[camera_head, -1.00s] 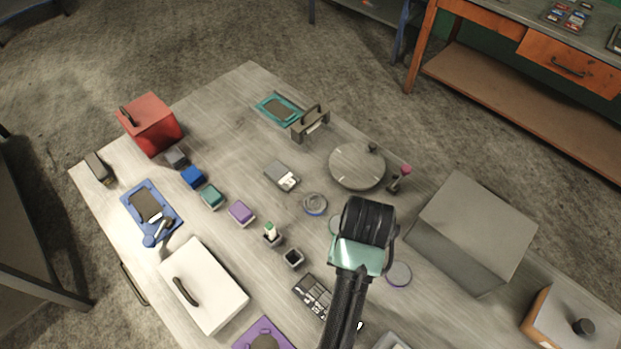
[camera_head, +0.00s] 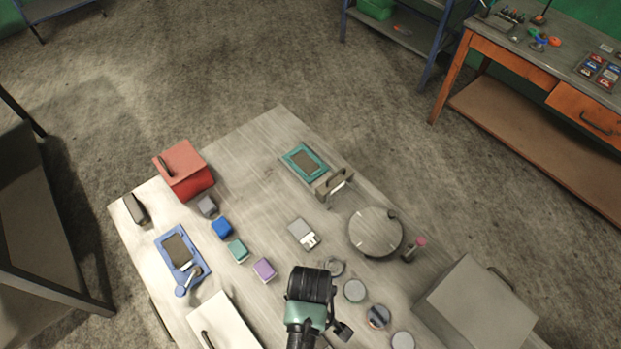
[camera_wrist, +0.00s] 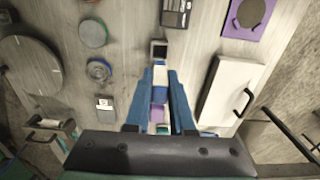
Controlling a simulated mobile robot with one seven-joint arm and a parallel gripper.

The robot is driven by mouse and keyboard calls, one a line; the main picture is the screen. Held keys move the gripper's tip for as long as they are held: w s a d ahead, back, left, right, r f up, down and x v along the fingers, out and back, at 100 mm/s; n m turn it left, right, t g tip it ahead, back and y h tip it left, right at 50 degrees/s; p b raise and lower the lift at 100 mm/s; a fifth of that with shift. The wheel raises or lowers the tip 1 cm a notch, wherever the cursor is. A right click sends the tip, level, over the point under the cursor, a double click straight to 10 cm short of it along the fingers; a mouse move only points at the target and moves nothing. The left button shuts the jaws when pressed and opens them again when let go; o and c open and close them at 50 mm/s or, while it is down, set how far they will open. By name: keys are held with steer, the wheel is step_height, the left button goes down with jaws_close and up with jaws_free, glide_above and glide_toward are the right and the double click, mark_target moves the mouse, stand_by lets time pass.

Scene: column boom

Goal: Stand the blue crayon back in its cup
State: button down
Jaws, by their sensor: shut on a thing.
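In the wrist view my gripper (camera_wrist: 160,74) has its two blue fingers shut on a narrow piece with a white part and a blue part, the blue crayon (camera_wrist: 159,95). Its far end is hard to make out. A small dark square cup (camera_wrist: 159,49) with a pale rim stands on the table just beyond the fingertips, and its opening looks empty. In the head view the end of my arm (camera_head: 311,288) covers the cup, the fingers and the crayon.
A purple box (camera_head: 265,270), teal box (camera_head: 238,251) and blue box (camera_head: 222,228) stand in a row. A white case (camera_wrist: 229,92) lies right of the fingers in the wrist view. Several round lids, a turntable (camera_head: 376,232) and a grey case (camera_head: 476,308) are at the right.

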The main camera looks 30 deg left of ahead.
steer(key=shift+f+b, duration=2.95)
steer(key=shift+b, duration=0.05)
steer(key=shift+w+f+b, duration=0.1)
steer(key=shift+f+b, duration=0.85)
steer(key=shift+f, duration=0.75)
steer(key=c, duration=0.7)
jaws_free()
step_height(320, 180, up, 13)
steer(key=shift+r+b, duration=0.1)
steer(key=shift+b, duration=0.5)
